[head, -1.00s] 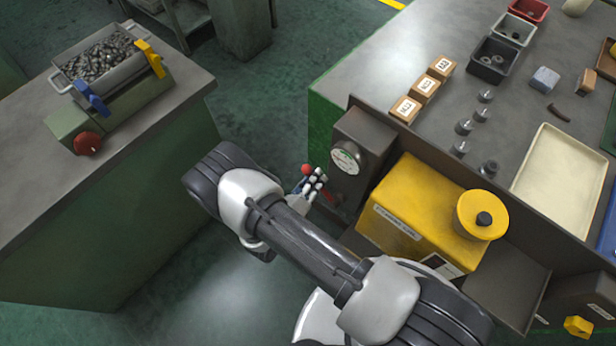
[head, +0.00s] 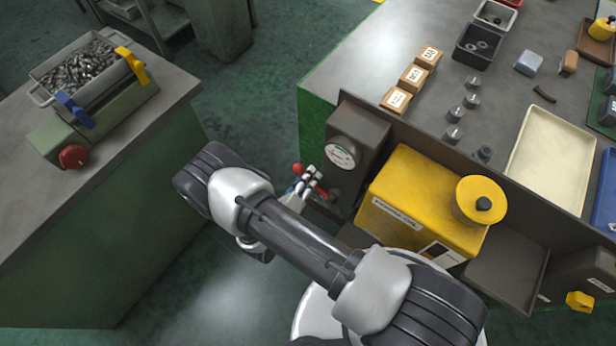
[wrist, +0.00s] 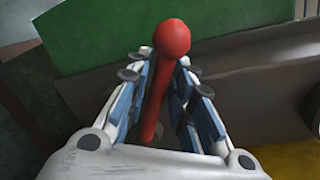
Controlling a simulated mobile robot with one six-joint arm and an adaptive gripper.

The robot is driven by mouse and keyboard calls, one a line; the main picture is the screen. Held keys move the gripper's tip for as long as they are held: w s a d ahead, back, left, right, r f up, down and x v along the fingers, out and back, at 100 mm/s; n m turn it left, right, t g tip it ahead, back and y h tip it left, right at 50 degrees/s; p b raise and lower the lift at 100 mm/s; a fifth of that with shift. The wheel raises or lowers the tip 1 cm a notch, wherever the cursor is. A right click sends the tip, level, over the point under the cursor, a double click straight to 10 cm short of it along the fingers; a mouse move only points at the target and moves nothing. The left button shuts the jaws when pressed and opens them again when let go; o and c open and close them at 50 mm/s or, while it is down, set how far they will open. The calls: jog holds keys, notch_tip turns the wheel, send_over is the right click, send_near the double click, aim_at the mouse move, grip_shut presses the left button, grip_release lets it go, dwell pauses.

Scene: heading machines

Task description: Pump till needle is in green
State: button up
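A red pump lever with a ball knob (head: 298,169) sticks out from the dark pump housing (head: 366,133). In the wrist view the red lever (wrist: 171,39) stands slightly tilted between my two fingers. My gripper (head: 308,181) is around it, and its fingers (wrist: 163,72) are apart, with a gap showing at least on the right side. The round white gauge (head: 341,153) is on the housing's front, above and right of my gripper. Some red and green marks show on its dial, but the needle is too small to read.
The yellow tank (head: 415,205) with its round cap stands right of the housing. Wooden blocks (head: 413,77), metal parts and a cream tray (head: 551,160) lie on the bench. A green-sided counter (head: 130,230) stands left, with open floor between.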

jog(key=v, duration=1.2)
jog(key=shift+w, duration=0.1)
dwell(0.9)
jog(key=shift+o, duration=1.4)
